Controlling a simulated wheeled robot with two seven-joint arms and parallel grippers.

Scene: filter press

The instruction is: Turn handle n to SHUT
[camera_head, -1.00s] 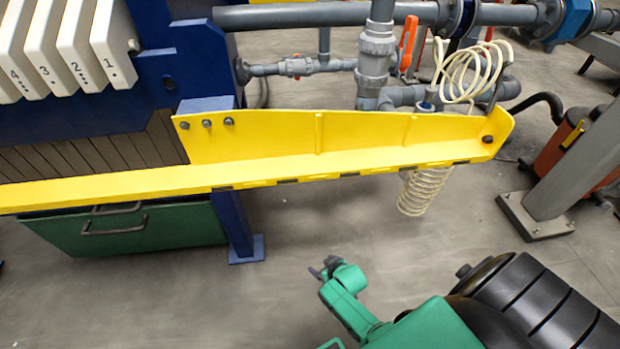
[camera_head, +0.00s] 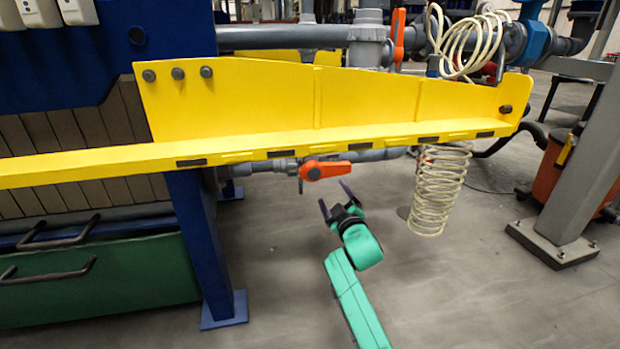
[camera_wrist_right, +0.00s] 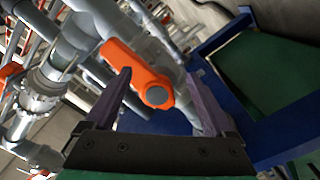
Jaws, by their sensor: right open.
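An orange valve handle (camera_head: 326,170) sits on a grey pipe just below the yellow beam in the head view. It lies roughly level along the pipe. In the right wrist view the orange handle (camera_wrist_right: 137,72) fills the space between the fingers, its round hub facing the camera. My right gripper (camera_head: 335,200) is open and empty, a little below and right of this handle in the head view. Its two dark fingers (camera_wrist_right: 157,85) flank the handle in the wrist view, with no clear contact. No letter or SHUT mark is readable. My left gripper is out of view.
The yellow beam (camera_head: 350,107) crosses above my right gripper. A second orange handle (camera_head: 398,35) stands upright behind it. A cream coiled hose (camera_head: 438,190) hangs to the right, and a blue post (camera_head: 207,240) stands to the left. Floor around my arm is clear.

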